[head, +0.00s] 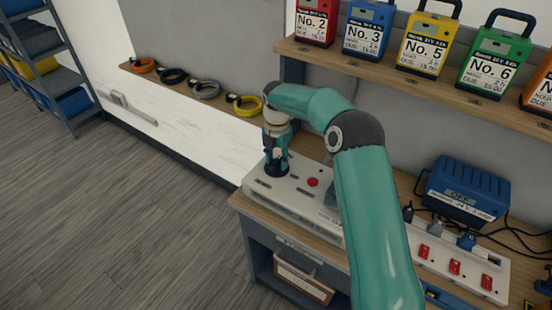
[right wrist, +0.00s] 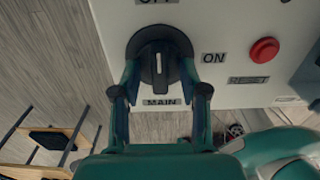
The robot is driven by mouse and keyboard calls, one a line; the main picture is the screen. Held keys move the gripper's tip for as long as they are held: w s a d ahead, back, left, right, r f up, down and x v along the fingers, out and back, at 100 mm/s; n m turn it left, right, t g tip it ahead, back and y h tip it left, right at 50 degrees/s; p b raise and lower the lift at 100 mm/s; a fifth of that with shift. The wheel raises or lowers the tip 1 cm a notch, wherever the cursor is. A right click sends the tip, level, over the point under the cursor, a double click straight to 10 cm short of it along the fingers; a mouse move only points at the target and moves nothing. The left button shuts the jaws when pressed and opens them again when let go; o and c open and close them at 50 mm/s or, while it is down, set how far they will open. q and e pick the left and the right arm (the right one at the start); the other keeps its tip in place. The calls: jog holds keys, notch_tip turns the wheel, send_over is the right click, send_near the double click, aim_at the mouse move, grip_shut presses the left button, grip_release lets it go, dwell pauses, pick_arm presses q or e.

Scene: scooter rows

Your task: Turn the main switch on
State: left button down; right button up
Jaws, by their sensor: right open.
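The main switch (right wrist: 159,58) is a black rotary knob on a pale panel, seen in the right wrist view. Its raised grip stands upright in the picture, with a white mark, in line with the OFF label above and the MAIN label below. The ON label (right wrist: 213,57) is to its right. My right gripper (right wrist: 160,76) is open, with one finger on each side of the knob; I cannot tell whether they touch it. In the head view my right gripper (head: 276,164) points down at the panel box (head: 300,200) and mostly hides the knob. My left gripper is not in view.
A red reset button (right wrist: 264,50) is right of the switch. On the bench, a power strip (head: 460,268) with red switches and a blue charger (head: 468,190) stand at right. Boxed batteries (head: 428,45) line the shelf above. Coiled cables (head: 207,90) lie along a ledge.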

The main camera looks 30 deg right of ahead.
grip_shut()
jog(key=shift+m, duration=0.3)
jog(key=m, duration=0.3)
jog(key=shift+m, duration=0.3)
jog(key=m, duration=0.4)
jog(key=shift+m, duration=0.3)
jog(key=m, duration=0.9)
jog(key=shift+b, duration=0.3)
